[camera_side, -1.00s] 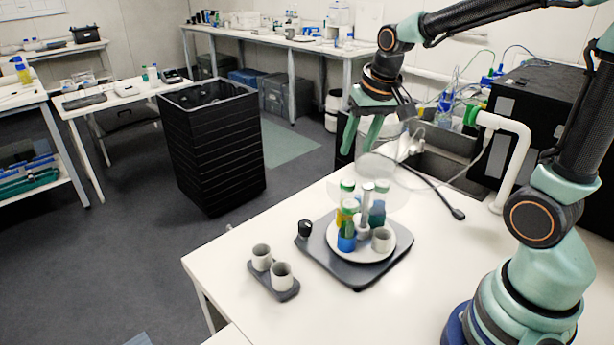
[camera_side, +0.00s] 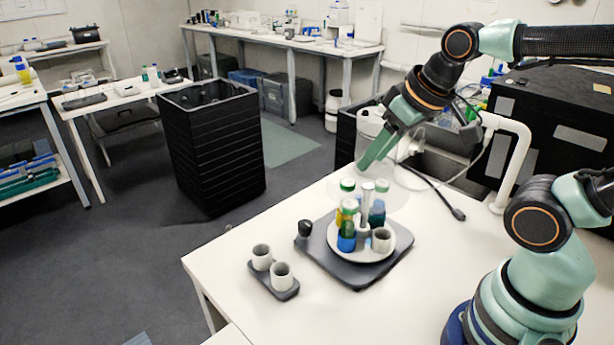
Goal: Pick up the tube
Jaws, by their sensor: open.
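Several capped tubes stand upright on a round white carrier (camera_side: 345,254). One tube (camera_side: 347,232) has a blue lower part and shows at the front. Another tube (camera_side: 377,211) with blue-green contents and a green cap stands at the right, partly behind the central grey post (camera_side: 366,205). A green cap (camera_side: 347,185) shows at the back left. I cannot tell which tube the task means. My gripper (camera_side: 366,166) is open and empty, tilted down to the left, above and behind the tubes. Its fingers overlap in this view.
The carrier sits on a dark grey base (camera_side: 375,273) with a black knob (camera_side: 305,228). Two white cups stand in a grey holder (camera_side: 259,278) at the left. The table front is clear.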

